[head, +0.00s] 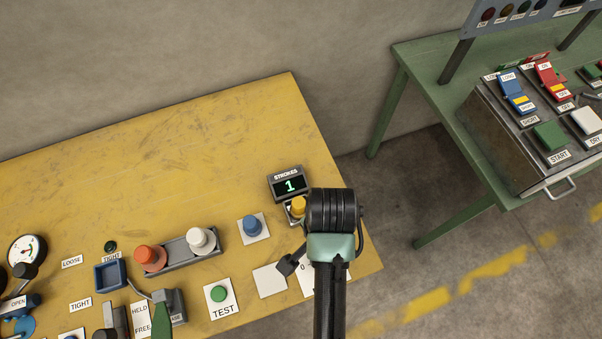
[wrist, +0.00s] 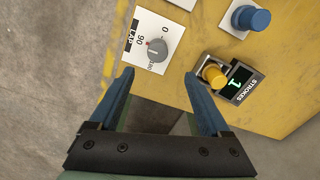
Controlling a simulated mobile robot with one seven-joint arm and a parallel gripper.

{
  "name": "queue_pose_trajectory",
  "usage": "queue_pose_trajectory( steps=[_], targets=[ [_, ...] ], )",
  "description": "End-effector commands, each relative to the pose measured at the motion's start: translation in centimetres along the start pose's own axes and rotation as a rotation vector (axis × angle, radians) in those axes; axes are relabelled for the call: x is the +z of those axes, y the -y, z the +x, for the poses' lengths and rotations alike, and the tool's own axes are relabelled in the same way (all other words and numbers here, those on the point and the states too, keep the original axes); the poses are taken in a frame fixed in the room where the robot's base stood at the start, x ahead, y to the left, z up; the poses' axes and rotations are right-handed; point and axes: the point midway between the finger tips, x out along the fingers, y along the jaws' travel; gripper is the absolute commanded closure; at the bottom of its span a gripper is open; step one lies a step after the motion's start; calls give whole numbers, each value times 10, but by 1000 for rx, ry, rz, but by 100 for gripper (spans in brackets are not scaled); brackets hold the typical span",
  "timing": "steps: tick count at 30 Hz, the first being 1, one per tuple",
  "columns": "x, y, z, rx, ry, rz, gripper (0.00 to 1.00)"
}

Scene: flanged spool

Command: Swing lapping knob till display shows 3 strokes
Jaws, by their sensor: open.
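The lapping knob (wrist: 158,49) is a small grey round knob on a white plate (wrist: 174,27) marked LAP, 90 and 0, in the wrist view. My open, empty gripper (wrist: 158,75) has its two blue fingers spread. In that picture the knob lies just beyond the fingertips, between their lines; I see no contact. The STROKES display (head: 290,186) shows a green 1 in the head view, and also in the wrist view (wrist: 235,84). In the head view my arm hides the knob, and the fingers cannot be made out.
A yellow button (wrist: 214,75) stands beside the display, close to the right finger in the picture. A blue button (head: 252,227) and a green TEST button (head: 219,294) are on the yellow table (head: 200,140). A green table (head: 425,75) with a switch box stands right.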

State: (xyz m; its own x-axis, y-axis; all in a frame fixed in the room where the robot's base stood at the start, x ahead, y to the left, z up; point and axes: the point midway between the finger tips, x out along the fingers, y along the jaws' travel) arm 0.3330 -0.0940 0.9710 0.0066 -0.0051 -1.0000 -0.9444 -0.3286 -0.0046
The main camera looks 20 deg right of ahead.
Motion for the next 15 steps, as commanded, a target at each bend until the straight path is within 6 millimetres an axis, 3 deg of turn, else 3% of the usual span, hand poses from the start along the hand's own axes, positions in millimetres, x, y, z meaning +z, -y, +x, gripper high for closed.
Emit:
queue_pose_trajectory(
  steps=[5,15],
  targets=[
    [3,-4,18,14,11,7,19],
    [2,-4,88,11,9,5,19]
  ],
)
